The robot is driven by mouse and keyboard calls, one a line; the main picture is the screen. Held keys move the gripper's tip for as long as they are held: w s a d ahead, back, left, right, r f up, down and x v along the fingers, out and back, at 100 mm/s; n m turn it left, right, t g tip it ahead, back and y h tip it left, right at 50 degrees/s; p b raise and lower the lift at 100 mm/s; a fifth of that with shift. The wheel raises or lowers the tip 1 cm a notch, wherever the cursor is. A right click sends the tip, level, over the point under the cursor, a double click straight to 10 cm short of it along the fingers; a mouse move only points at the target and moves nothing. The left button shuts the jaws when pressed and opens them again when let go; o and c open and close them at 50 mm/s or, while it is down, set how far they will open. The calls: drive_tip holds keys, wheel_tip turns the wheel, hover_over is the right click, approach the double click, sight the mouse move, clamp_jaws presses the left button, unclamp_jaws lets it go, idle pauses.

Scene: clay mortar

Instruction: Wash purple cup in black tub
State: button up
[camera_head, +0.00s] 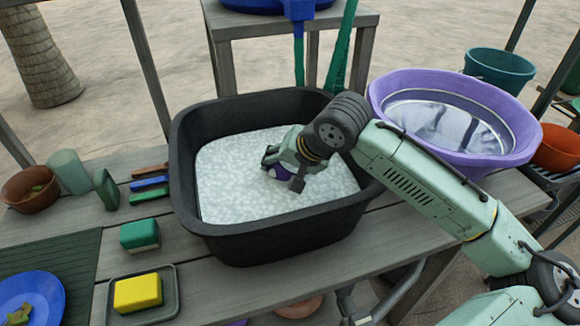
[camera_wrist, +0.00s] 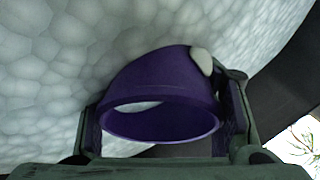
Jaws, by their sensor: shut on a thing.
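The black tub (camera_head: 290,248) stands on the wooden table and holds white, bubbly foam (camera_head: 235,185). My gripper (camera_head: 283,178) reaches into the tub from the right. It is shut on the purple cup (camera_head: 272,168), which shows only in small part in the head view. In the wrist view the cup (camera_wrist: 165,85) sits between both fingers of my gripper (camera_wrist: 163,118), its opening towards the camera and a pale spot on its upper right. The cup is at or just above the foam; I cannot tell whether it touches.
A yellow sponge (camera_head: 138,292) on a tray, a green sponge (camera_head: 139,235) and brushes (camera_head: 149,183) lie left of the tub. A blue plate (camera_head: 45,290) sits at lower left.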

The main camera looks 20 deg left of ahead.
drive_tip(key=shift+w+d, duration=0.2)
drive_tip(key=shift+d, duration=0.4)
drive_tip(key=shift+r, duration=0.15)
wheel_tip(320, 180, up, 20)
drive_tip(key=p, duration=1.3)
drive_tip(key=shift+a, duration=0.1)
idle(0.8)
